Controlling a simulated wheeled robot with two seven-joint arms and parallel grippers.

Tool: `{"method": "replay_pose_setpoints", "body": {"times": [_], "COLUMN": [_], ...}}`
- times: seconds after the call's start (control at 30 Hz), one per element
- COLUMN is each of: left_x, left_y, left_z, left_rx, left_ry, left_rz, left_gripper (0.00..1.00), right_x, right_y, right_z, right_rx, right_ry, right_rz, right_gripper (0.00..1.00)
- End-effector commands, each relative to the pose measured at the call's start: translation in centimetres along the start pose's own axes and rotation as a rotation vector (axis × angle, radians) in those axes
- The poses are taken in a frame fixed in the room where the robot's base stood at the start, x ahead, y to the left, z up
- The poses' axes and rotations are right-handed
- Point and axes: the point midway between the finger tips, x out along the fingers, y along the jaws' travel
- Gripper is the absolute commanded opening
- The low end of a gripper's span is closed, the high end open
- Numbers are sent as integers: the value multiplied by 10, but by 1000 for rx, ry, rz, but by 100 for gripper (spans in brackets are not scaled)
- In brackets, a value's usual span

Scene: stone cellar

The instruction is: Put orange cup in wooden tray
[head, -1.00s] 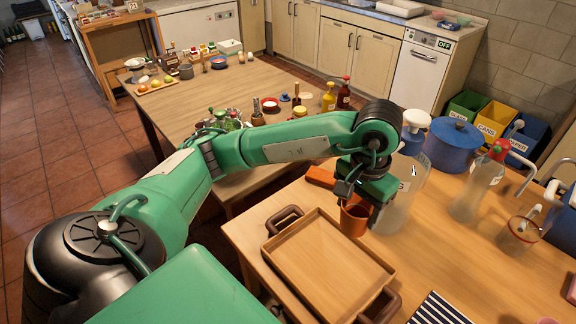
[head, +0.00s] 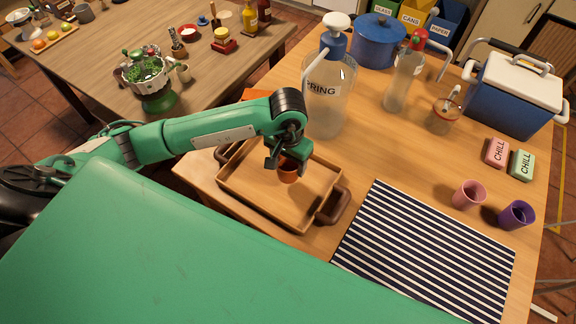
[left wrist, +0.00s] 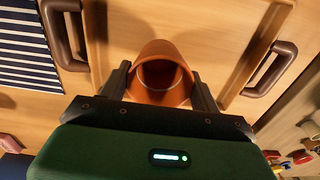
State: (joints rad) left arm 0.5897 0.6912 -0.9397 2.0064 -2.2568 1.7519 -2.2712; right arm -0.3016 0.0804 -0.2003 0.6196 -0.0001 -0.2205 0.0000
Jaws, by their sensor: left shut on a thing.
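The orange cup (head: 288,170) is held in my left gripper (head: 284,162), over the right part of the wooden tray (head: 243,190). In the left wrist view the orange cup (left wrist: 160,76) sits between the two fingers of my left gripper (left wrist: 160,92), its open mouth showing. The wooden tray (left wrist: 120,40) with its brown handles lies beyond it in that view. I cannot tell whether the cup's bottom touches the tray floor. My right gripper is not in view.
A large clear SPRING bottle (head: 325,95) stands close behind the tray. A striped mat (head: 425,255) lies to its right, with a pink cup (head: 468,194) and a purple cup (head: 516,215) beyond. A blue cooler (head: 515,95) stands at the back right.

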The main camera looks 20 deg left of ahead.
Motion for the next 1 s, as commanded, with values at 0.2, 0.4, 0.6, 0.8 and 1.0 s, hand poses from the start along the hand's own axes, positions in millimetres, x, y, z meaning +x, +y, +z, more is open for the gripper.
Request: {"method": "replay_pose_setpoints", "body": {"times": [0.2, 0.4, 0.6, 0.8, 1.0], "left_x": [18, 41, 41, 44, 44], "left_y": [1, 0, 0, 0, 0], "left_z": [1, 0, 0, 0, 0], "left_rx": [-1, 0, 0, 0, 0], "left_ry": [-4, -1, 0, 1, 0], "left_rz": [1, -1, -1, 0, 0], "left_gripper": [42, 42, 42, 69, 85], "right_x": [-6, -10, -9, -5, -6], "right_y": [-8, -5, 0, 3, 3], "right_z": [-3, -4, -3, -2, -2], "right_rx": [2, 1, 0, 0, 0], "right_ry": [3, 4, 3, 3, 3], "right_rz": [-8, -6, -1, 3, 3], "right_gripper": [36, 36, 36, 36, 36]}}
